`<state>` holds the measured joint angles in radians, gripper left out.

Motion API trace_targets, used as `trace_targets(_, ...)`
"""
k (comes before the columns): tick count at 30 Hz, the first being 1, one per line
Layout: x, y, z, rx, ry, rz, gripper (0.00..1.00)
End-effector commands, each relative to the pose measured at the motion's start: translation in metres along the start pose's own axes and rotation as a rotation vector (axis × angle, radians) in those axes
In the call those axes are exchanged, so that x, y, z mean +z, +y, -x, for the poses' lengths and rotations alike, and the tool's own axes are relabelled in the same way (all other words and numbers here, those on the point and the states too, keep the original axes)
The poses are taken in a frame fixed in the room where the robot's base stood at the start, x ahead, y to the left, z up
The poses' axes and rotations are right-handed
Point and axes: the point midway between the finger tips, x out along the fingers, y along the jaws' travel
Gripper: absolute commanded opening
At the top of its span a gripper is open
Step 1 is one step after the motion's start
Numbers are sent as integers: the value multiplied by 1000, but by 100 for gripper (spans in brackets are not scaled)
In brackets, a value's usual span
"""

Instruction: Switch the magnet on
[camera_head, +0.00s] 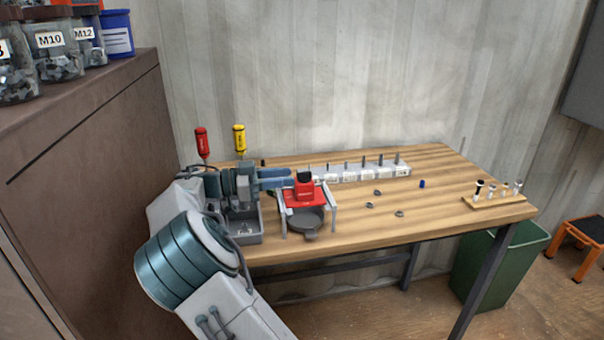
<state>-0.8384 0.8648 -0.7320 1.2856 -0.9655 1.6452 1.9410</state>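The red magnet (309,191), a block with a black top part (303,177), sits on a small white-legged stand (334,210) on the wooden table. A dark round dish (305,220) is under the stand. My gripper (289,179) reaches in from the left, its blue fingers pointing right, just left of the black part. I cannot tell whether the fingers touch it or how far apart they are. The switch's position is too small to read.
A grey bin (248,238) stands below my gripper at the table's left. A white rack with several pegs (368,173) lies behind the magnet. Loose nuts (377,192) and a small blue piece (422,184) lie to its right. Red (201,142) and yellow (239,138) screwdrivers stand behind my arm.

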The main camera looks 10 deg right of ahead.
Motion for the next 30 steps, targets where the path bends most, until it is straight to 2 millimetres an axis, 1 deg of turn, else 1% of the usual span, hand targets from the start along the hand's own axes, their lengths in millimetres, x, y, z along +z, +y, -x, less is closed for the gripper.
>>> trace_targets(1, -2, 0, -12, 7, 0, 0, 31)
trace_targets(3, -1, 0, -25, 10, 0, 0, 31)
trace_targets(6, -1, 0, -40, 9, -1, 0, 31)
trace_targets(9, -1, 0, -49, 4, 0, 0, 31)
trace_targets(14, 0, 0, -55, 2, 0, 0, 31)
trace_targets(20, 0, 0, -55, 1, 0, 0, 31)
trace_targets(21, 0, 0, -55, 1, 0, 0, 28)
trace_targets(23, 0, 0, -55, 1, 0, 0, 11)
trace_targets(24, 0, 0, -55, 1, 0, 0, 0)
trace_targets(30, 0, 0, -54, 0, 0, 0, 0)
